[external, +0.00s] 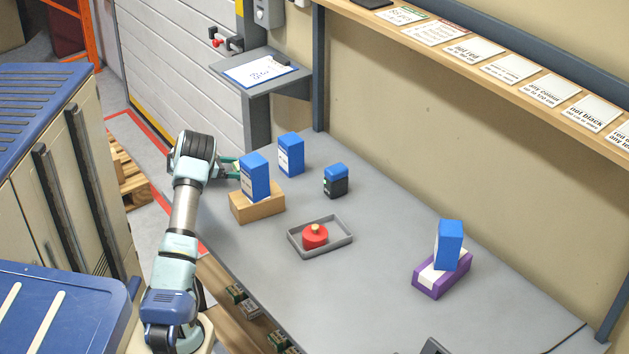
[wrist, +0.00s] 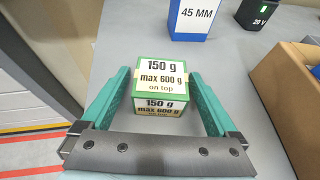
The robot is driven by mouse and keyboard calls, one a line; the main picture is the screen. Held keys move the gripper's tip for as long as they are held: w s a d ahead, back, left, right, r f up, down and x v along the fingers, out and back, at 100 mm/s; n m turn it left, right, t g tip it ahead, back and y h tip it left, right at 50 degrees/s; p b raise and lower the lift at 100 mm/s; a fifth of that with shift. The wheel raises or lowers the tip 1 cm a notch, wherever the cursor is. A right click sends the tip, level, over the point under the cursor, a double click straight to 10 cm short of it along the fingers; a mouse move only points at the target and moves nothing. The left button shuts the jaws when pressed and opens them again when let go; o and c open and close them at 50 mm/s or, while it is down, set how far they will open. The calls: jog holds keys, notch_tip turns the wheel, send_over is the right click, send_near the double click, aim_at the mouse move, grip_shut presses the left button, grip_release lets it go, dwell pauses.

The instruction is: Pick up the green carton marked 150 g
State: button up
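The green carton (wrist: 163,70) shows in the wrist view, with pale labels reading "150 g" and "max 600 g on top". It stands on the grey table between the two green fingers of my gripper (wrist: 163,84). The fingers are open, with a visible gap to the carton at least on the right side. Nothing is on top of the carton. In the external view my gripper (external: 228,167) is at the table's left edge, beside a blue box on a brown box, and the carton cannot be made out there.
A blue box (external: 255,178) stands on a brown box (external: 258,207) right beside my gripper. Another blue box (external: 290,154) marked 45 MM and a blue-black battery (external: 336,182) stand behind. A grey tray (external: 343,238) holds a red item. A purple box (external: 440,281) carries a blue box.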

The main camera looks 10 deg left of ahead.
jog(key=c, duration=1.4)
